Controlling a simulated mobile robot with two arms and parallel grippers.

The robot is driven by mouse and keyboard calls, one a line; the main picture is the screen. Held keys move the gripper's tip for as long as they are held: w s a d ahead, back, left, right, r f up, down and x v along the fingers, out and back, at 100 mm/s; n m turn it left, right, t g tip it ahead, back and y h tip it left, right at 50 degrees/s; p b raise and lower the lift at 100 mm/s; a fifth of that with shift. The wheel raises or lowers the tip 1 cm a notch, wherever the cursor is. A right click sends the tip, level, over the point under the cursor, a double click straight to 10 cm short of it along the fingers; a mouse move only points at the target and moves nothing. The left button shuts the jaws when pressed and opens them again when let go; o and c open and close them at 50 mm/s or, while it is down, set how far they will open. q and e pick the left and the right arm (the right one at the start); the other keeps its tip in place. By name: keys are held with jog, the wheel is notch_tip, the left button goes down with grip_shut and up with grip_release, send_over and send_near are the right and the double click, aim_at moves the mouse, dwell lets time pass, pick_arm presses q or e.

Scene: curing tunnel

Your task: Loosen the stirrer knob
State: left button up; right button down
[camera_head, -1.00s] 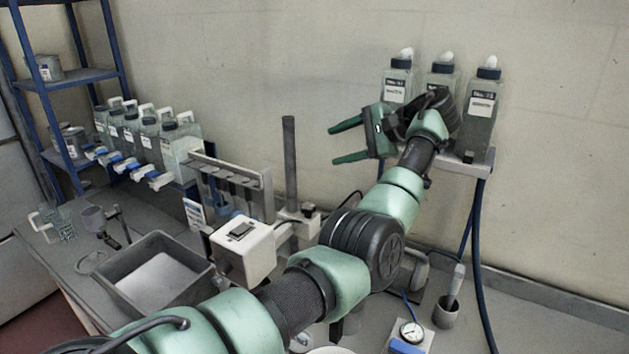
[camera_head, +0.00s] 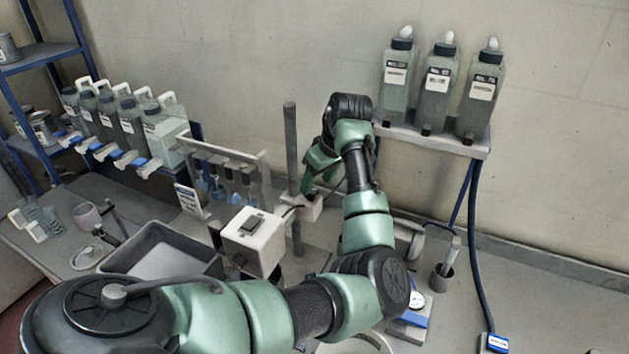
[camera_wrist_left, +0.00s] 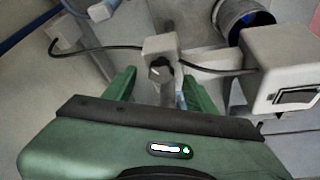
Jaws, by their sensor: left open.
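The stirrer's white box-shaped head (camera_head: 252,238) sits left of an upright grey rod (camera_head: 290,150). A white clamp block (camera_head: 311,208) is on the rod, partly covered by my left gripper (camera_head: 314,178) in the head view. In the left wrist view the dark stirrer knob (camera_wrist_left: 161,69) shows on the face of the clamp block (camera_wrist_left: 160,46). My left gripper (camera_wrist_left: 158,76) is open, with a green finger on each side of the knob. No contact between the fingers and the knob is visible. My right gripper is not in view.
Several bottles stand on a wall shelf (camera_head: 395,136) at the right. A rack (camera_head: 235,160) with hanging tools and a grey tray (camera_head: 150,240) are left of the stirrer.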

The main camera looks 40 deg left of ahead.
aim_at(312, 190)
pick_arm(q)
jog(key=shift+p+x, duration=0.3)
jog(key=shift+x, duration=0.85)
jog(key=shift+s+a+f, duration=0.1)
jog(key=shift+a+f, duration=0.25)
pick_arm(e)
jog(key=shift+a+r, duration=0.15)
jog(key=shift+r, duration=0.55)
pick_arm(q)
jog(key=shift+d, duration=0.1)
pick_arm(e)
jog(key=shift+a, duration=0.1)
pick_arm(q)
jog(key=shift+c, duration=1.2)
grip_shut()
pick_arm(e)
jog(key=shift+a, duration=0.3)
